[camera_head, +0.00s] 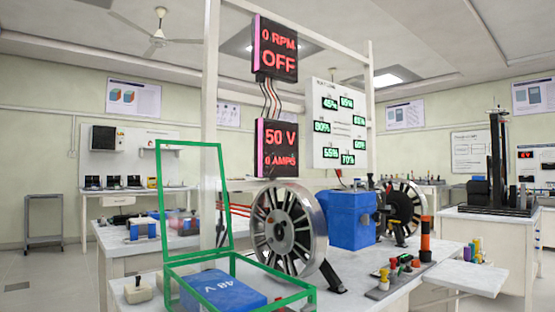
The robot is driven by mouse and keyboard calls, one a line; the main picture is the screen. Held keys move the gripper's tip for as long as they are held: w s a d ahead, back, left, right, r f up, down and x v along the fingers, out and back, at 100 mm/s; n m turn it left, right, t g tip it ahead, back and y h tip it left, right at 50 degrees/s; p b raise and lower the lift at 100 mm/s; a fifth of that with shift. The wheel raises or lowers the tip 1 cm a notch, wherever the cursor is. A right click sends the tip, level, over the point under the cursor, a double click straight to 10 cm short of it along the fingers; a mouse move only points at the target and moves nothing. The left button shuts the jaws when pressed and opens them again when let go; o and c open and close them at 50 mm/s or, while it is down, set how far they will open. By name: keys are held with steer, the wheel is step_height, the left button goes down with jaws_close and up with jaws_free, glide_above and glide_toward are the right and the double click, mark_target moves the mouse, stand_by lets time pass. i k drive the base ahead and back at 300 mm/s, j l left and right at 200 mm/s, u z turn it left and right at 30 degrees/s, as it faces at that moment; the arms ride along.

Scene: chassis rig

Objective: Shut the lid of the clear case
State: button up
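The clear case (290,297) has green edges and see-through walls. It stands at the front of the near white table, cut off by the bottom of the picture. Its lid (190,143) is open and stands nearly upright at the back left of the case, leaning slightly. A blue block marked 48 V (222,290) sits inside the case. My gripper is not in view.
A large spoked wheel (289,228) stands just behind the case, close to the lid's right side. A blue box (352,218) and an orange-black post (425,238) are further right. A white upright post (209,110) rises behind the lid.

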mark_target(165, 258)
steer(key=k+z, duration=0.25)
steer(key=k, duration=0.15)
steer(key=k+l+z, duration=0.2)
steer(key=k, duration=0.25)
steer(key=k+l+z, duration=0.25)
steer(key=k, duration=0.15)
steer(key=i+j+z, duration=0.1)
steer(key=j+z, duration=0.65)
steer(key=j, duration=0.2)
steer(key=j+z, duration=0.35)
steer(key=j, duration=0.15)
steer(key=k+j, duration=0.1)
steer(key=j, duration=1)
steer(key=k+j, duration=0.1)
steer(key=j, duration=0.95)
steer(key=k+j, duration=0.1)
steer(key=j, duration=1)
steer(key=k+j, duration=0.1)
steer(key=j, duration=2.05)
steer(key=i, duration=0.25)
